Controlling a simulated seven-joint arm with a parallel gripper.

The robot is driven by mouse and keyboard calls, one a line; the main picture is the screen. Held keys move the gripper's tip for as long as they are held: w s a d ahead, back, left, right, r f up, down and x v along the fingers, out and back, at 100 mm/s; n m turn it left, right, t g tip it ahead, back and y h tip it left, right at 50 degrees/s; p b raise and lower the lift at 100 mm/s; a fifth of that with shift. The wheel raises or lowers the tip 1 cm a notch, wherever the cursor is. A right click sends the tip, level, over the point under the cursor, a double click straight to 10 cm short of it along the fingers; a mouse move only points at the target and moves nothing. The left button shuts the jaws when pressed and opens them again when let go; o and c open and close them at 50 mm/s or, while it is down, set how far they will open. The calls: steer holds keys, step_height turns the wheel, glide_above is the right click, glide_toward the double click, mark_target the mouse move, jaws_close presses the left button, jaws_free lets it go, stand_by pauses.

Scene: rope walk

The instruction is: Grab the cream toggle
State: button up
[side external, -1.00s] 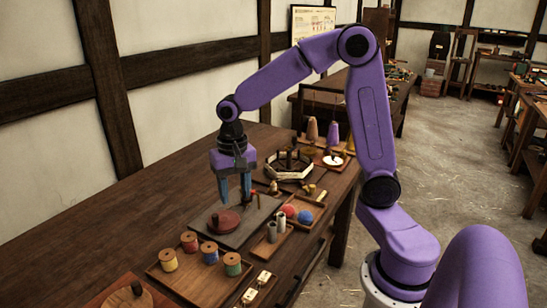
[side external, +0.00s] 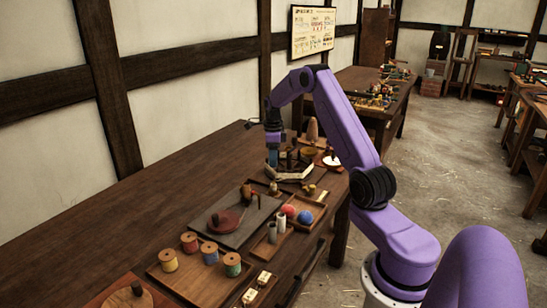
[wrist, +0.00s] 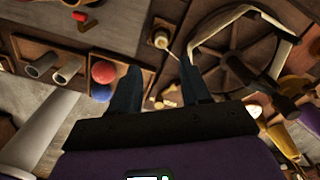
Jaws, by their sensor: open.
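My gripper (side external: 273,158) hangs over the dark bench beside the hexagonal wooden frame, open and empty. In the wrist view its two dark blue fingers (wrist: 158,66) are spread apart. Between them, lower down, is a small pale piece (wrist: 166,98), partly hidden by the gripper body; it may be the cream toggle. A small pale piece beyond the balls in the side view (side external: 310,189) may be the same one. I cannot tell for certain which piece is the cream toggle. A round tan knob (wrist: 161,38) sits ahead of the fingers.
The hexagonal frame (wrist: 228,72) with its raised rim is beside the fingers. Thread spools (side external: 210,253) stand nearer. The bench's left side is clear.

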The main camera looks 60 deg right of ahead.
mark_target(274, 183)
steer(key=shift+d+f, duration=0.15)
steer(key=shift+f, duration=5.4)
steer(key=c, duration=0.7)
steer(key=shift+c, duration=0.2)
steer(key=shift+r, duration=4)
